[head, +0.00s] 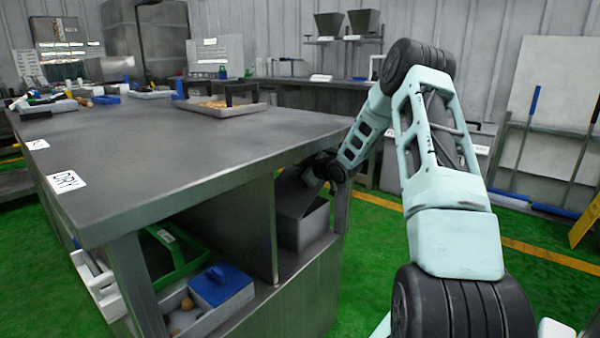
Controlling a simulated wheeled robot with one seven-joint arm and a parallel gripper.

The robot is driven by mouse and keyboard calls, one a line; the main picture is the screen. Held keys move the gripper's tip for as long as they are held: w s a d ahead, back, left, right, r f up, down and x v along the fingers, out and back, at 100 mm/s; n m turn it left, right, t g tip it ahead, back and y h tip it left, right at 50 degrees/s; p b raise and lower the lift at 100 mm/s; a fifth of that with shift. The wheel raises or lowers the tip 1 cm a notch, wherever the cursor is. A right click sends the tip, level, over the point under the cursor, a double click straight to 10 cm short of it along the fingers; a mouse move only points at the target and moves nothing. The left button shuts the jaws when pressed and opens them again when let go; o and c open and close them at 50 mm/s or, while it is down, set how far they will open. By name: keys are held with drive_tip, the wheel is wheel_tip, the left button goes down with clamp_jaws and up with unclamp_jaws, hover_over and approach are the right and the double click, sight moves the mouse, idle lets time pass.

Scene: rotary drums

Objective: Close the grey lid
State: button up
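A grey bin (305,226) stands on the lower shelf of the steel table, near its right end. The grey lid (294,194) shows as a darker, slanted panel above the bin, raised at an angle rather than flat on the rim. Its upper part is under the table top's edge. My arm reaches down from the right, and my gripper (314,174) is at the lid's upper right side, close to it. I cannot tell whether they touch. The fingers are small, dark and partly hidden, so their opening does not show.
The table top (200,140) overhangs the bin, and a table leg (341,208) stands just right of it. A divider (264,228) is on its left. A blue-lidded box (221,286) and a green crate (178,255) share the shelf. Green floor is free to the right.

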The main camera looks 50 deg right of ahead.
clamp_jaws()
drive_tip(key=shift+p, duration=0.3)
drive_tip(key=shift+d+p, duration=0.2)
drive_tip(key=shift+p, duration=0.3)
drive_tip(key=shift+d+f+m+y+p, duration=0.3)
drive_tip(key=shift+d+f+m+p, duration=0.15)
drive_tip(key=shift+p, duration=0.65)
drive_tip(key=shift+d+f, duration=0.25)
drive_tip(key=shift+f, duration=0.45)
drive_tip(key=shift+d+f, duration=0.25)
drive_tip(key=shift+f, duration=0.4)
